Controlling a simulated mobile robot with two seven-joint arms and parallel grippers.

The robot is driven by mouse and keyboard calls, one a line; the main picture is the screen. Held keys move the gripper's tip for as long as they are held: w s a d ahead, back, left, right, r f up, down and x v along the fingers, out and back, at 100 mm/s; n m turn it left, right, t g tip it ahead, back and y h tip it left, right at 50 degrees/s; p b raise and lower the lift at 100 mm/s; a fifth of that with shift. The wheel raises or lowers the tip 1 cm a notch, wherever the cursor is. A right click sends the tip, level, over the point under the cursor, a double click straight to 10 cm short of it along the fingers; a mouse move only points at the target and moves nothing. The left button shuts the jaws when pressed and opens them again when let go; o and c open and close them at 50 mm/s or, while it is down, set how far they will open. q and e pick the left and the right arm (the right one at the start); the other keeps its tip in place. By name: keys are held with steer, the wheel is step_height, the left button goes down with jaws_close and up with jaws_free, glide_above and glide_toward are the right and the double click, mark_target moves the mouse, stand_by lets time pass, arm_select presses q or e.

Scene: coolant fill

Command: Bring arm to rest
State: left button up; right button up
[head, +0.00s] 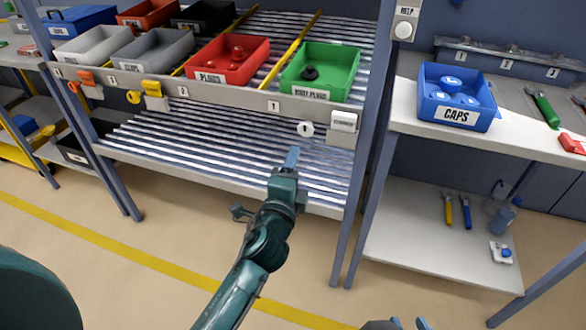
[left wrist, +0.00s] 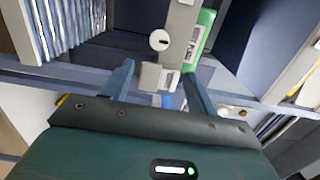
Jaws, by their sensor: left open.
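My left arm reaches up from the bottom of the head view. Its gripper (head: 291,160) is in front of the lower roller shelf (head: 215,155), below the red and green bins. In the left wrist view the two fingers of this gripper (left wrist: 158,72) stand apart with nothing held between them. A white switch box and a round white tag show beyond them. My right gripper (head: 405,324) only just shows at the bottom edge of the head view. Most of it is cut off, so its jaw state is unclear.
The upper shelf holds a red bin (head: 230,62), a green bin (head: 318,75) and a grey bin (head: 155,50). A blue caps bin (head: 458,98) stands on the right bench (head: 420,135). A rack post (head: 365,150) rises right of my left gripper. Floor shows in front.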

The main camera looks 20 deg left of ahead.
arm_select(q)
steer(key=shift+f, duration=0.1)
arm_select(e)
steer(key=shift+d, duration=0.1)
arm_select(q)
steer(key=s+f+n+g+h, duration=0.35)
steer(key=s+f+n, duration=0.55)
steer(key=s, duration=0.4)
steer(key=s+d+f+n+g+h, duration=0.1)
steer(key=s+n+g+h, duration=0.1)
steer(key=s+n, duration=0.6)
steer(key=r+p, duration=0.1)
steer(key=p, duration=0.3)
steer(key=s+r+m+g+y+p, duration=0.1)
steer(key=r+p, duration=0.1)
steer(key=p, duration=0.2)
steer(key=a+r+m+g+p, duration=0.1)
steer(key=p, duration=0.4)
steer(key=shift+s+r+y, duration=0.15)
steer(key=shift+y, duration=0.1)
arm_select(e)
steer(key=shift+n+g+h, duration=0.5)
steer(key=shift+g+h, duration=0.1)
steer(key=shift+g, duration=0.3)
steer(key=r, duration=0.2)
steer(key=d+r, duration=0.1)
steer(key=r, duration=0.1)
steer(key=shift+s+r, duration=0.2)
steer(key=shift+r, duration=0.15)
